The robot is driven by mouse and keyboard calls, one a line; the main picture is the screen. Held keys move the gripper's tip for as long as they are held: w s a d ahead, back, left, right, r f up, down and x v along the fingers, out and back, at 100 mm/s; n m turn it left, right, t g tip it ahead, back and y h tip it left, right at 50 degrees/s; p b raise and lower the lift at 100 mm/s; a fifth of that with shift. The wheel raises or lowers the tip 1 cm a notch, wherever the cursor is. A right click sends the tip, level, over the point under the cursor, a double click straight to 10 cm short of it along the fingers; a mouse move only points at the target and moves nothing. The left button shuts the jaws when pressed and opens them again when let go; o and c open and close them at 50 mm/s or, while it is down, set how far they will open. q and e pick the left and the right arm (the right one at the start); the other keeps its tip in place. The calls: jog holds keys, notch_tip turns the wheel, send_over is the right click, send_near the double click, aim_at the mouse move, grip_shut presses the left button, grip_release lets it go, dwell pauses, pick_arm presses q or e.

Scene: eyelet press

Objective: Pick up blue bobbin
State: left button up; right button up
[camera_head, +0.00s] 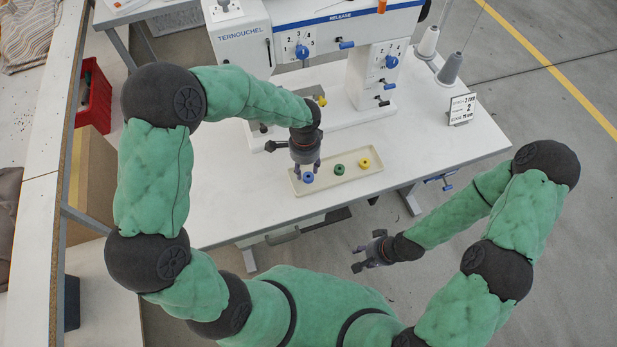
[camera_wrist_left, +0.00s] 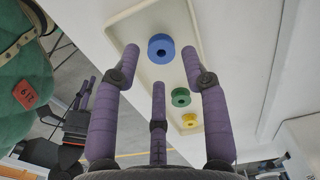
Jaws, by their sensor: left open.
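The blue bobbin (camera_head: 308,177) lies at the left end of a shallow cream tray (camera_head: 322,186) on the white table. It also shows in the left wrist view (camera_wrist_left: 161,47), beyond my open fingers and apart from them. A green bobbin (camera_head: 339,169) and a yellow bobbin (camera_head: 365,162) lie in the same tray to its right. My left gripper (camera_head: 306,170) is open and empty, pointing down just above the blue bobbin. My right gripper (camera_head: 362,258) is away from the table, low in front of its edge; I cannot tell how its fingers stand.
A white and blue sewing machine (camera_head: 330,22) labelled TERNOUCHEL stands behind the tray. A red bin (camera_head: 94,97) is at the left. The table right of the tray is clear.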

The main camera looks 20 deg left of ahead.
aim_at(307, 174)
pick_arm(q)
jog(key=f, duration=0.1)
jog(key=f+b, duration=0.1)
jog(key=f, duration=0.1)
jog(key=f+b, duration=0.1)
jog(key=f, duration=0.1)
jog(key=shift+d, duration=0.25)
jog(key=shift+r, duration=0.15)
jog(key=c, duration=0.5)
jog(key=shift+c, duration=0.2)
jog(key=shift+r, duration=0.1)
